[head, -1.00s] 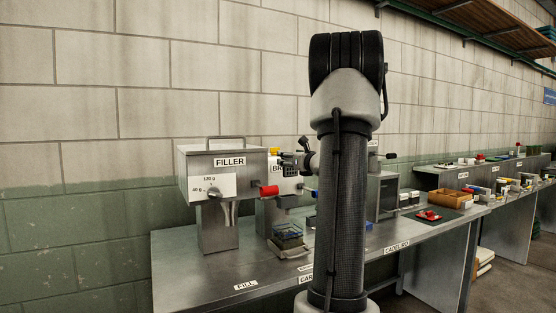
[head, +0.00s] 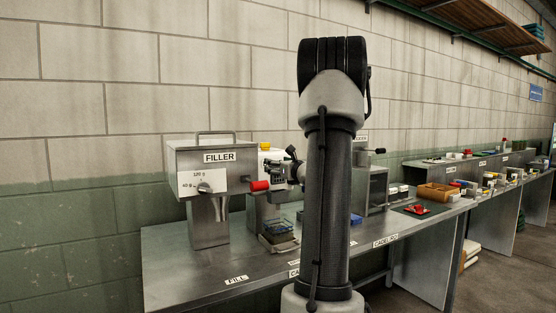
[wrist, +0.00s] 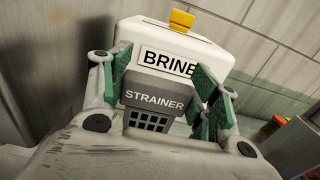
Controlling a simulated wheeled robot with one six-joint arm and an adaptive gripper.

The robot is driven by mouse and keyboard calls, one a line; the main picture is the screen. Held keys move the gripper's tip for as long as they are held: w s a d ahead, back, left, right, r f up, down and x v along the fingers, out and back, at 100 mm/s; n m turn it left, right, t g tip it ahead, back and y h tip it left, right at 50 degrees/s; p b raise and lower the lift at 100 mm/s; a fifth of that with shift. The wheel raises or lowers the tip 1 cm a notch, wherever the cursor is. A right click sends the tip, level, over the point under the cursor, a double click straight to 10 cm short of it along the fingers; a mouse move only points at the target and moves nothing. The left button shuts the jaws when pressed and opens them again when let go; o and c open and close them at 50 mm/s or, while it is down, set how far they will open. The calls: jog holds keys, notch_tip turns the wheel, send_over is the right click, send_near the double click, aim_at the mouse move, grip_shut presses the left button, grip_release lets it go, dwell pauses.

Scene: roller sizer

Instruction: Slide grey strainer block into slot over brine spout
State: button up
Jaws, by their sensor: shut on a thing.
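The grey strainer block (wrist: 152,98), lettered STRAINER with a dark grid at its lower front, is between my gripper's (wrist: 160,84) green-padded fingers in the wrist view. The gripper is shut on it. The white brine dispenser (wrist: 196,48), with its BRINE label and yellow top knob, stands directly behind the block. The block's upper edge lies just below the label. The spout and slot are hidden behind the block, so I cannot tell whether it is in the slot. In the head view my gripper (head: 284,170) is at the dispenser's front, small and partly covering it.
The filler (head: 214,174), with a red-tipped handle, stands close left of the dispenser. A wire-sided tray (head: 278,233) sits below on the steel bench (head: 200,268). A grey cabinet (head: 375,188) and a wooden box (head: 438,192) stand to the right. The wall is behind.

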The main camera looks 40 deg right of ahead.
aim_at(279, 182)
jog(key=shift+f, duration=0.65)
jog(key=shift+f, duration=2.5)
dwell(0.5)
jog(key=o, duration=1.1)
jog(key=shift+s, duration=0.1)
jog(key=v, duration=1.1)
jog(key=shift+s+a, duration=0.2)
jog(key=shift+s, duration=0.2)
jog(key=shift+f, duration=0.1)
